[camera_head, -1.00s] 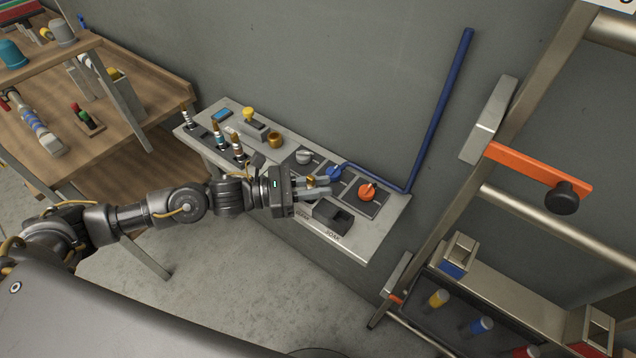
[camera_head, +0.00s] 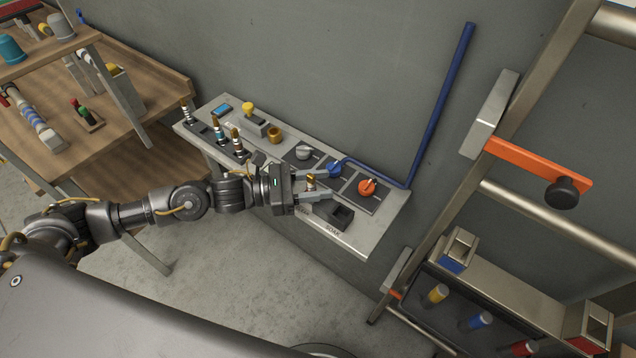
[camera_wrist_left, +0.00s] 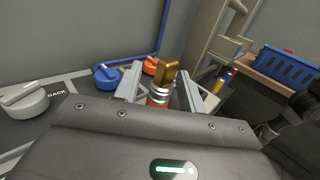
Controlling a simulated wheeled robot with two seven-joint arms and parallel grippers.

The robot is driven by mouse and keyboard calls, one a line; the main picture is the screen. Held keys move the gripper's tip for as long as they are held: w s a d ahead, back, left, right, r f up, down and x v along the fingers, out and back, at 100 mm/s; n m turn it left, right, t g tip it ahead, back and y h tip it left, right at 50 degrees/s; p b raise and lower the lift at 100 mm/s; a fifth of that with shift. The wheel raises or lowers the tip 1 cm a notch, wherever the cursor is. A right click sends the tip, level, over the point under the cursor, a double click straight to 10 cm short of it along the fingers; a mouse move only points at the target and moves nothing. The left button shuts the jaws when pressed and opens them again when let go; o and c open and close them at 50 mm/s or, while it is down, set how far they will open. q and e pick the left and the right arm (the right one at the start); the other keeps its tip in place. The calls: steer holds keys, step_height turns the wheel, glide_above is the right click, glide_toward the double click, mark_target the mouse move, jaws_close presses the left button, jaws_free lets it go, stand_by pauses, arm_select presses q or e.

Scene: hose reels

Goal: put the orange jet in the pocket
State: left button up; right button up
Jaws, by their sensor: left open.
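The orange jet (camera_wrist_left: 158,92), with a brass tip and a light collar over an orange body, stands upright between the spread fingers of my left gripper (camera_wrist_left: 160,84) in the left wrist view. In the head view its brass tip (camera_head: 311,180) shows between the open fingers of my left gripper (camera_head: 325,186). A dark block with a square pocket (camera_head: 342,214) sits at the bench's front edge, by the "SOAK" label. The near finger covers the block's left part and the jet's lower end, so I cannot tell what the jet stands in. My right gripper is out of view.
Behind the fingers are a grey knob (camera_head: 303,153), a blue knob (camera_head: 334,169) and an orange knob (camera_head: 367,187). Other jets stand in a rack (camera_head: 243,155) at left, near a brass cup (camera_head: 275,135). A ladder-like metal frame (camera_head: 470,160) stands at right.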

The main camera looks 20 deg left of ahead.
arm_select(q)
steer(key=b+v, duration=0.4)
steer(key=v, duration=0.8)
steer(key=shift+r, duration=0.15)
steer(key=shift+d, duration=0.1)
